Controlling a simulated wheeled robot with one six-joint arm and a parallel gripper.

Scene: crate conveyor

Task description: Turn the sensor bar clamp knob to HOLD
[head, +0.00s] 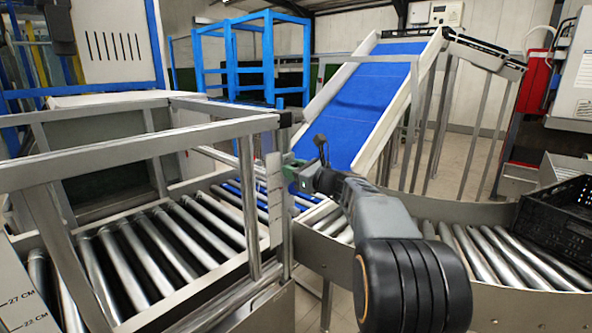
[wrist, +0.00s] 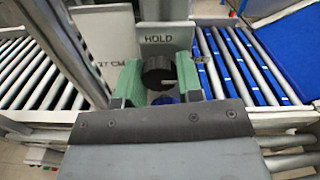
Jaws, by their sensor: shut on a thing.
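The black round clamp knob (wrist: 158,72) sits between the green fingers of my gripper (wrist: 161,80) in the wrist view. The fingers are shut on its two sides. A light mark shows on the knob's right side; its exact pointing is hard to tell. A grey plate with the word HOLD (wrist: 166,40) stands right behind the knob. In the head view my gripper (head: 292,172) is at the upright post beside the roller line, and the knob is hidden there.
A metal frame (head: 140,150) encloses the rollers (head: 150,250) on the left. A curved roller section (head: 480,255) runs right to a black crate (head: 565,212). A blue inclined belt (head: 365,100) rises behind. A plate marked 27 CM (wrist: 103,52) stands left of the knob.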

